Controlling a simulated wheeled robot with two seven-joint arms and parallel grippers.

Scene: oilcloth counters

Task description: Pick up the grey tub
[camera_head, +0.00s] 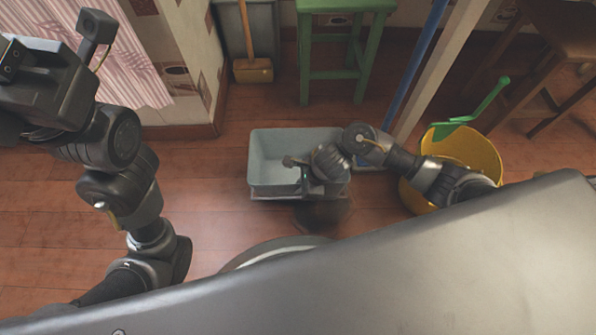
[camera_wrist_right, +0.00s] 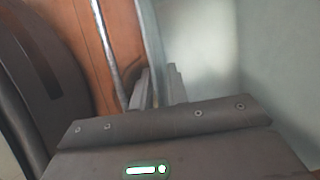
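The grey tub (camera_head: 262,160) is a pale, open, rectangular tub in the middle of the head view, upright, low over the wooden floor. I cannot tell if it touches the floor. My right gripper (camera_head: 306,180) is at its front right part, and my arm hides that corner. In the right wrist view the tub (camera_wrist_right: 205,45) fills the right side. Its thin wall runs down between the close fingertips of my right gripper (camera_wrist_right: 161,90), which look shut on it.
A yellow bucket (camera_head: 470,152) with a green-handled tool (camera_head: 487,103) stands to the right. A green stool (camera_head: 340,52), a broom (camera_head: 253,68) and a wooden chair (camera_head: 560,30) are behind. A blue pole (camera_head: 413,62) leans near the tub. Floor left of the tub is clear.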

